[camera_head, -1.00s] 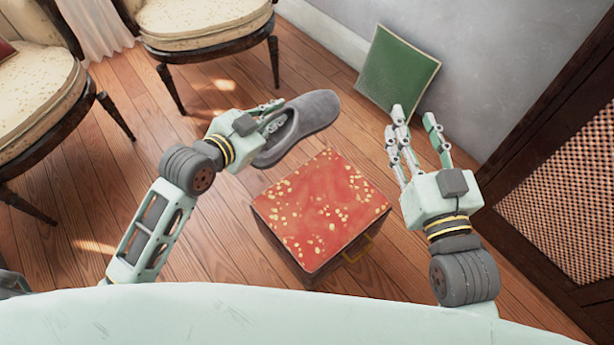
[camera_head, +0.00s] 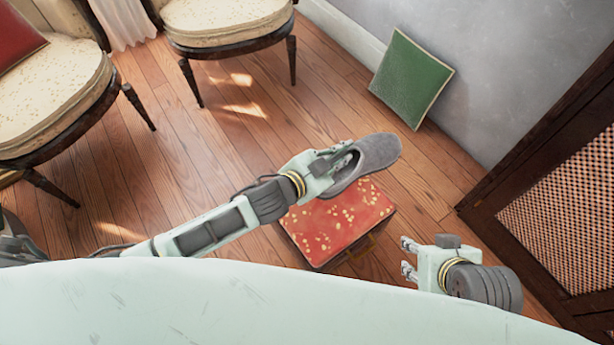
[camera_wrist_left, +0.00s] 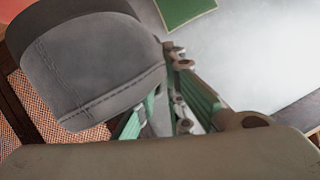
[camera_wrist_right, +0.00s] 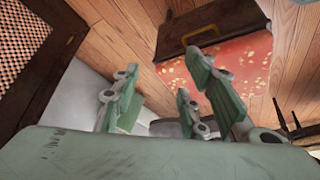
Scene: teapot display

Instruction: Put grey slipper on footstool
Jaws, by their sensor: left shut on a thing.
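The grey slipper (camera_head: 380,151) is held in the air by my left gripper (camera_head: 338,163), which is shut on its open heel end. In the head view the slipper overlaps the far edge of the footstool; its height above it is hard to tell. The slipper's grey stitched side fills the upper left of the left wrist view (camera_wrist_left: 90,60). The footstool (camera_head: 338,222) has a red top with yellow flecks, bare where visible; my left arm hides part of it. My right gripper (camera_head: 408,258) is open and empty, right of the footstool. The footstool shows in the right wrist view (camera_wrist_right: 248,62).
A green cushion (camera_head: 411,78) leans on the grey wall. A dark wooden cabinet with a woven panel (camera_head: 560,215) stands at the right. Two cream chairs (camera_head: 225,22) (camera_head: 50,90) stand at the upper left. The wooden floor between chairs and footstool is clear.

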